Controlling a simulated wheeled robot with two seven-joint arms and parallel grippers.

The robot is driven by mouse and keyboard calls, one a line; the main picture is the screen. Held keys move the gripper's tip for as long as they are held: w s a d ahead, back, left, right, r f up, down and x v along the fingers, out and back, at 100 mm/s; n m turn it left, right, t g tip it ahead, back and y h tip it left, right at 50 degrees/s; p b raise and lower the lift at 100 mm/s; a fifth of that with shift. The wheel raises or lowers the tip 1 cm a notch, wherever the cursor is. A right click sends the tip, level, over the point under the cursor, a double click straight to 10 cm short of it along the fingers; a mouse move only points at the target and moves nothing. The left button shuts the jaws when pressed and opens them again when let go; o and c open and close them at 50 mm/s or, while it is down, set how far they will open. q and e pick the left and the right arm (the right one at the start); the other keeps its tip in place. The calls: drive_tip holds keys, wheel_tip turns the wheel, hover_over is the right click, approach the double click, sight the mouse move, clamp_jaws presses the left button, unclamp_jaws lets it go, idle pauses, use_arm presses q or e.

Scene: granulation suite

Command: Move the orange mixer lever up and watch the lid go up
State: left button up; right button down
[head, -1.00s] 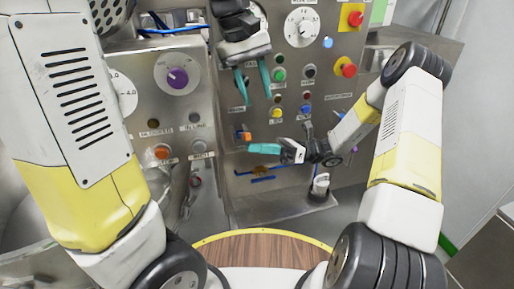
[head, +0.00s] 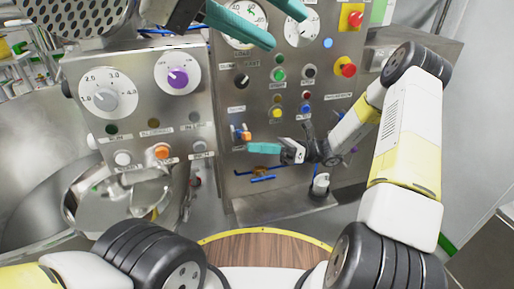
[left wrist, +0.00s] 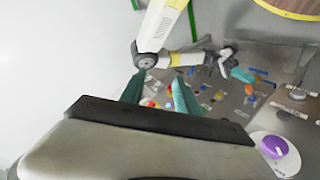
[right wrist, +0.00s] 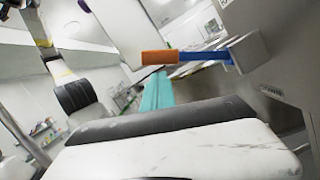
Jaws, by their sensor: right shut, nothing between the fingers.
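The orange mixer lever (head: 246,136) is small in the head view, on the metal panel just above my right gripper (head: 250,148). In the right wrist view the lever has an orange grip (right wrist: 160,57) on a blue stem fixed to a grey block. My right gripper's teal fingers (right wrist: 157,92) are shut together and empty, below the orange grip; whether they touch it is unclear. My left gripper (head: 285,28) is open and empty, high in front of the panel dials. Its two fingers stand apart in the left wrist view (left wrist: 158,93). I cannot identify the lid with certainty.
A panel with dials (head: 107,98) and buttons stands at the left, beside a large metal bowl (head: 30,150). A perforated metal part (head: 75,18) is at the top left. A red emergency button (head: 347,66) is on the right of the main panel. A round wooden top (head: 262,248) lies in front.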

use_arm(q)
drive_tip(key=w+a+f+y, duration=0.2)
drive_tip(key=w+a+f, duration=0.1)
drive_tip(key=f, duration=0.3)
drive_tip(key=w+a+f+y, duration=0.3)
drive_tip(key=a+f, duration=0.3)
drive_tip(key=f, duration=0.1)
drive_tip(key=w+a+f+y, duration=0.3)
drive_tip(key=a+f, duration=0.2)
drive_tip(key=f, duration=0.2)
drive_tip(key=shift+a+n+t, duration=0.2)
drive_tip(key=shift+n+t, duration=0.1)
drive_tip(key=shift+n, duration=0.1)
use_arm(e)
drive_tip(key=shift+w+r, duration=0.1)
drive_tip(key=shift+r, duration=0.1)
drive_tip(key=v, duration=0.7)
drive_tip(key=shift+d, duration=0.35)
drive_tip(key=shift+w+f, duration=0.15)
use_arm(q)
drive_tip(key=shift+s, duration=0.1)
